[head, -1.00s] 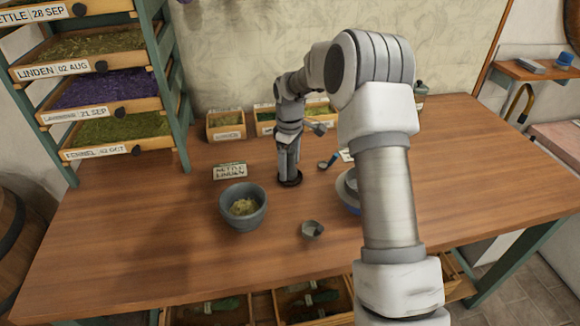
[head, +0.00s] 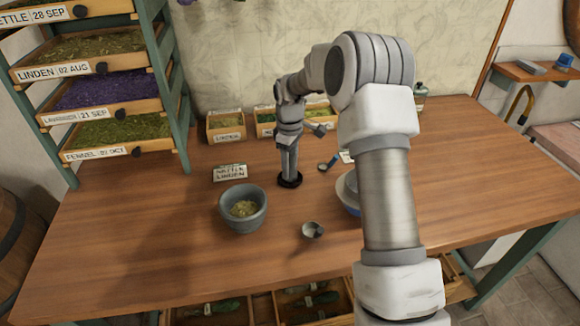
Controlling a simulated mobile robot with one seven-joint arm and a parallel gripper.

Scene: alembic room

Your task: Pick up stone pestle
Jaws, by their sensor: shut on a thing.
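My gripper (head: 289,172) points straight down at the table behind and right of the grey stone mortar (head: 228,221). Its fingers look closed around a slim upright grey thing, which I take to be the stone pestle (head: 290,166); the fingers hide most of it. A dark round base or ring (head: 290,181) is at the fingertips, on the tabletop or just above it; I cannot tell which. The mortar stands upright and holds some yellow-green herb. A small card reading nettle and linden (head: 230,172) stands behind the mortar.
A small grey cup (head: 313,230) stands at front centre on the wooden table (head: 150,230). A small scoop-like tool (head: 328,164) lies right of my gripper. A pale bowl (head: 347,192) is partly hidden by my arm. Herb boxes (head: 226,124) line the back; a drawer rack (head: 110,128) stands left.

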